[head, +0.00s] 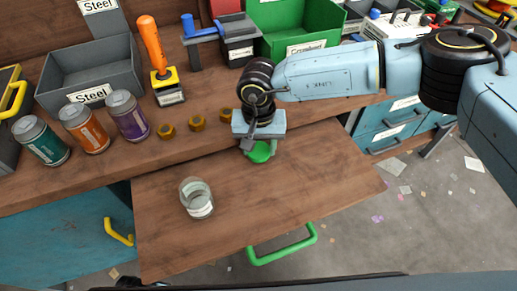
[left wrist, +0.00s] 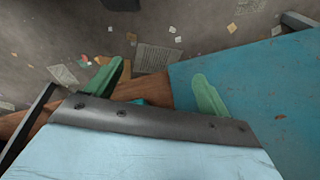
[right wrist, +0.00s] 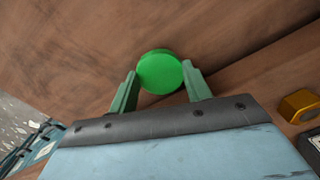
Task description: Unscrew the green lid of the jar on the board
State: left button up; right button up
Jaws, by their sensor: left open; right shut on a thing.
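The glass jar (head: 197,199) stands upright and open on the wooden pull-out board (head: 310,190), with no lid on it. The green lid (head: 262,152) is held by my right gripper (head: 256,147), up and to the right of the jar and apart from it. In the right wrist view the round green lid (right wrist: 160,72) sits between the two fingertips, with the wooden surface behind it. My left gripper (left wrist: 155,90) shows only in its wrist view; its fingers are wide apart with nothing between them.
Teal, orange and purple cans (head: 129,116) and several brass nuts (head: 197,123) stand on the bench behind the board. A grey Steel bin (head: 90,72), an orange-handled tool (head: 153,45) and a green bin (head: 300,22) are further back. The board is bare around the jar.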

jog(key=shift+f, duration=0.55)
pick_arm(q)
jog(key=shift+w+r, duration=0.2)
jog(key=shift+r, duration=0.05)
jog(key=shift+d, duration=0.1)
pick_arm(e)
jog(key=shift+f, duration=0.15)
jog(key=o, duration=1.1)
pick_arm(q)
jog(key=shift+w+d+r, duration=0.1)
jog(key=shift+w+r, duration=0.1)
jog(key=shift+r, duration=0.1)
